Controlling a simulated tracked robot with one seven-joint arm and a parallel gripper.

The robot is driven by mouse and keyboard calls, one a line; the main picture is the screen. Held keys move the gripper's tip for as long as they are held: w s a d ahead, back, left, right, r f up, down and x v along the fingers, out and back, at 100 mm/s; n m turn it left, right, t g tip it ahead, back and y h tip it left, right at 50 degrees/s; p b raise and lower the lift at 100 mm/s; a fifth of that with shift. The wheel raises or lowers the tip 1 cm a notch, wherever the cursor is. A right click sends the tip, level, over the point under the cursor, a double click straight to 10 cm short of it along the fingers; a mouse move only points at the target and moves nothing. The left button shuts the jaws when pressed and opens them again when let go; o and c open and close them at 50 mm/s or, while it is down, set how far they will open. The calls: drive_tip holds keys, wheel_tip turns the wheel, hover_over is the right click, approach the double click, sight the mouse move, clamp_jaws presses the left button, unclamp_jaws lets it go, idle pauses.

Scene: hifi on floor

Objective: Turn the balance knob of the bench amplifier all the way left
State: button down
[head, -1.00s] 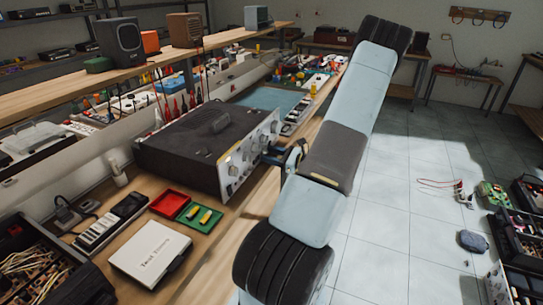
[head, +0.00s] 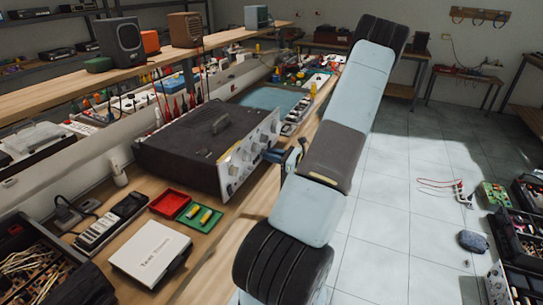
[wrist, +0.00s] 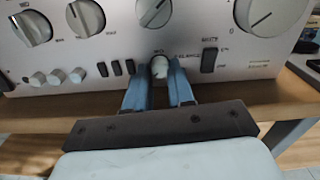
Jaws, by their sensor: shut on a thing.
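The bench amplifier (head: 208,150) is a black box with a silver front panel, standing on the wooden bench. Its front faces my arm. In the wrist view its silver panel (wrist: 120,60) fills the upper part, with large knobs along the top and smaller controls below. The balance knob (wrist: 159,67) is a small light knob low on the panel, with "BALANCE" lettering to its right. My gripper (wrist: 160,80) is shut on it, one blue finger on each side. My gripper also shows in the head view (head: 274,155), at the panel. The knob's pointer cannot be made out.
A black switch (wrist: 209,60) sits right of the knob.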

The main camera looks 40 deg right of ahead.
drive_tip(key=c, duration=1)
unclamp_jaws()
drive_tip(key=shift+o, duration=0.2)
drive_tip(key=shift+s, duration=0.1)
drive_tip(key=v, duration=1.3)
drive_tip(key=shift+s, duration=0.3)
drive_tip(key=shift+d, duration=0.1)
